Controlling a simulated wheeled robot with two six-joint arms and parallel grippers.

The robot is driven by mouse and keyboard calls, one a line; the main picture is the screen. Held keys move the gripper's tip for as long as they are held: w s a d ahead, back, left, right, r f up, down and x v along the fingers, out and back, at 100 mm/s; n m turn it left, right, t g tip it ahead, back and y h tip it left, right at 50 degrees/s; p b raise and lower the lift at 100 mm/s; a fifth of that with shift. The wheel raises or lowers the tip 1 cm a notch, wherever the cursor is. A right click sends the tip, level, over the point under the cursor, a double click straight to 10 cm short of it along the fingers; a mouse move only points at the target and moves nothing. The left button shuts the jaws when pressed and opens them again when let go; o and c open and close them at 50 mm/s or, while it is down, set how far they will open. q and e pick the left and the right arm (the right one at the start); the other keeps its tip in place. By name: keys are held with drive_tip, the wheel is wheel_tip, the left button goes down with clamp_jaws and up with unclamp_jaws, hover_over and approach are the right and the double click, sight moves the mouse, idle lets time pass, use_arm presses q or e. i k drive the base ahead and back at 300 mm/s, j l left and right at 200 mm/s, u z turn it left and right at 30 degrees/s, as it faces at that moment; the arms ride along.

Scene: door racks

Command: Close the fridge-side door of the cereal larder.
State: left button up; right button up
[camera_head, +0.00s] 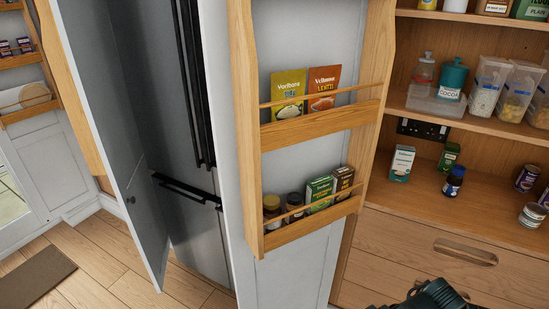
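A white door (315,211) stands open between the fridge and the wooden larder (460,225) on the right. Its inner face bears a wooden rack (318,128) with seed and lentil packets above and jars and boxes below. Another door (113,125), grey and narrow, stands open left of the fridge, with a wooden rack edge on its left side. No label shows which larder is the cereal one. Part of my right gripper (433,296) shows at the bottom edge, in front of the right larder's drawers and apart from the doors. Its fingertips are not clear. My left gripper is out of view.
The steel fridge (198,225) has dark handles. The right larder's shelves hold tubs, tins and boxes above a wooden drawer (445,250). Another racked door (48,175) is at far left. Bare floor (105,265) and a brown mat (35,283) lie at lower left.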

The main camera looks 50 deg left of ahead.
sight(293, 266)
drive_tip(key=k+j+z, duration=0.1)
drive_tip(key=j, duration=0.35)
drive_tip(key=k+j+z, duration=0.1)
drive_tip(key=k+j, duration=0.2)
drive_tip(key=j, duration=0.15)
drive_tip(key=k+j+z, duration=0.1)
drive_tip(key=j, duration=0.35)
drive_tip(key=k+j+z, duration=0.15)
drive_tip(key=k+j, duration=0.15)
drive_tip(key=k+j+z, duration=0.1)
drive_tip(key=k+j, duration=0.15)
drive_tip(key=j, duration=0.25)
drive_tip(key=j+z, duration=0.1)
drive_tip(key=j, duration=0.35)
drive_tip(key=k+j, duration=0.15)
drive_tip(key=j, duration=0.3)
drive_tip(key=j+z, duration=0.15)
drive_tip(key=j, duration=0.35)
drive_tip(key=k+j+z, duration=0.1)
drive_tip(key=j, duration=0.35)
